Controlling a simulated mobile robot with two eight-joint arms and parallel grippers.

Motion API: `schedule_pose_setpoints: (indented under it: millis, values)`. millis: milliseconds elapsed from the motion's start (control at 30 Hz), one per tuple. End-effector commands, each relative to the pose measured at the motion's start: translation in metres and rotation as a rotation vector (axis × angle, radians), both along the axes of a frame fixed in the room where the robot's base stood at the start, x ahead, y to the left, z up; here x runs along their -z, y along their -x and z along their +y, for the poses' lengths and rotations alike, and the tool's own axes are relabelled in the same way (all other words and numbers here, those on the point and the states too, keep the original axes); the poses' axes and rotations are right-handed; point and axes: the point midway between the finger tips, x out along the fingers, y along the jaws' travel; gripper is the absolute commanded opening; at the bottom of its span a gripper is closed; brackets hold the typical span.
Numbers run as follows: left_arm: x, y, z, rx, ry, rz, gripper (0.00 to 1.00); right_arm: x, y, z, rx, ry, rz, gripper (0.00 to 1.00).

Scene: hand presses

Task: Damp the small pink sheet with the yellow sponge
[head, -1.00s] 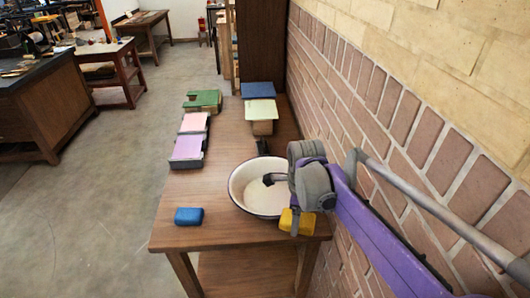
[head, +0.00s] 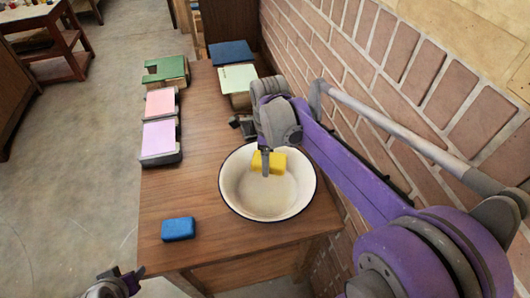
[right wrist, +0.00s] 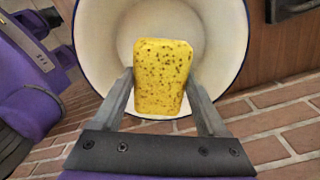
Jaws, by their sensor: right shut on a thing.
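The yellow sponge (head: 277,161) is between the fingers of my right gripper (head: 266,168), which is shut on it. In the right wrist view the speckled sponge (right wrist: 162,78) sits between both fingers (right wrist: 160,95), with the white bowl behind it. It is over or inside the bowl (head: 228,190); I cannot tell whether it touches the bowl. The small pink sheet (head: 160,101) lies on a dark press at the table's left edge, away from the sponge. My left gripper (head: 122,276) is low at the bottom left, off the table; its fingers are too small to read.
A lilac sheet (head: 159,135) lies on a press just in front of the pink one. A green press (head: 165,70), a pale green block (head: 237,78) and a blue one (head: 230,53) stand farther back. A blue sponge-like block (head: 178,229) lies front left. A brick wall (head: 340,60) bounds the right.

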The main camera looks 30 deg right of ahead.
Motion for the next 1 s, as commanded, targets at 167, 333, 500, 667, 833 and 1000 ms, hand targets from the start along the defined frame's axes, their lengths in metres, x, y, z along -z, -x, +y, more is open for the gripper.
schedule_pose_setpoints:
  millis: [167,333,500,667,833,1000]
  values:
    - [0.011,0.007,0.0,0.0,0.0,0.013,0.5,0.016,0.001,0.0,0.0,0.0,0.003,0.31]
    - [0.023,0.013,0.0,0.0,0.0,0.025,0.5,0.033,0.001,0.0,-0.001,0.0,0.002,0.31]
    - [0.035,0.019,0.0,0.0,0.0,0.036,0.5,0.05,0.001,0.0,-0.001,0.0,0.002,0.31]
    - [0.048,0.024,0.0,0.0,0.0,0.047,0.5,0.067,0.001,0.0,-0.001,0.0,0.003,0.31]
    - [0.061,0.029,0.0,0.0,0.0,0.057,0.5,0.084,0.001,0.0,-0.001,0.0,0.001,0.31]
    - [0.071,0.033,0.0,0.0,0.0,0.064,0.5,0.097,0.0,0.0,-0.001,0.0,0.001,0.32]
